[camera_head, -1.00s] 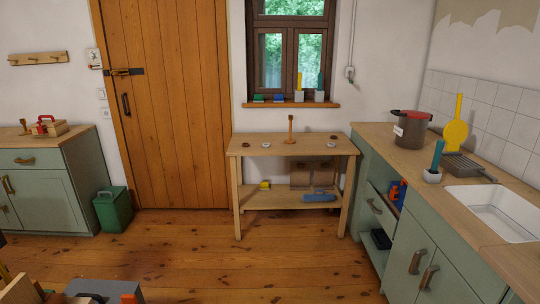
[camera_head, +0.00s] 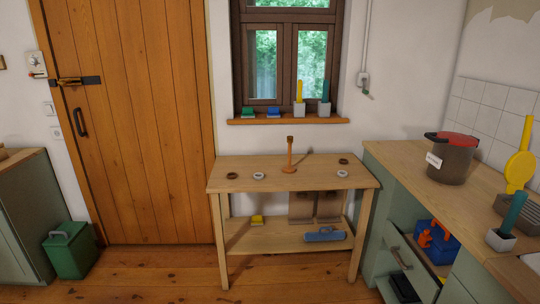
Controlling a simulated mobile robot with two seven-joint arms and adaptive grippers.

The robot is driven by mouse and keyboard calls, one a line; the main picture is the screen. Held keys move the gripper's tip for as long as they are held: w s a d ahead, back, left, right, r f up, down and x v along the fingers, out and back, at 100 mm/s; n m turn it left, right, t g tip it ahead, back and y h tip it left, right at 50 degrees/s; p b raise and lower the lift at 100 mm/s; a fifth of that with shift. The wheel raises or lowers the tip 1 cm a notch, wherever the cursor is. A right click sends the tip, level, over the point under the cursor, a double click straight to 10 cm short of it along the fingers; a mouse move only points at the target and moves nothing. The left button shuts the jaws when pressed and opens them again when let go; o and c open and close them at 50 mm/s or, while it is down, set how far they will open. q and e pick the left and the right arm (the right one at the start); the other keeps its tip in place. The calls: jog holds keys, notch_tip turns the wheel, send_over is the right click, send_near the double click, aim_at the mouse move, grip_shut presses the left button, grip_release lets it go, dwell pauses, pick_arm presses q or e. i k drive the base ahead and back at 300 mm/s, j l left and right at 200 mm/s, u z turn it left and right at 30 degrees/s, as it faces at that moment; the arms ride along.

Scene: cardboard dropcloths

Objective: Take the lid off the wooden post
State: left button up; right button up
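A slim wooden post (camera_head: 290,155) stands upright near the middle of the wooden table under the window. Its top end is darker and a little wider; it is too small to tell whether this is a separate lid. The post has an orange-brown round base. Several small rings lie flat on the tabletop: a dark ring (camera_head: 232,176) and a white ring (camera_head: 258,175) left of the post, a white ring (camera_head: 342,173) and a dark ring (camera_head: 343,161) right of it. Neither of my grippers is in view.
The table (camera_head: 320,183) has a lower shelf with a yellow item (camera_head: 257,219) and a blue item (camera_head: 324,235). A counter on the right holds a dark pot (camera_head: 449,162) with a red top. A green bin (camera_head: 70,250) stands left. Floor before the table is clear.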

aim_at(289, 169)
jog(key=i+z, duration=0.25)
jog(key=i, duration=1.2)
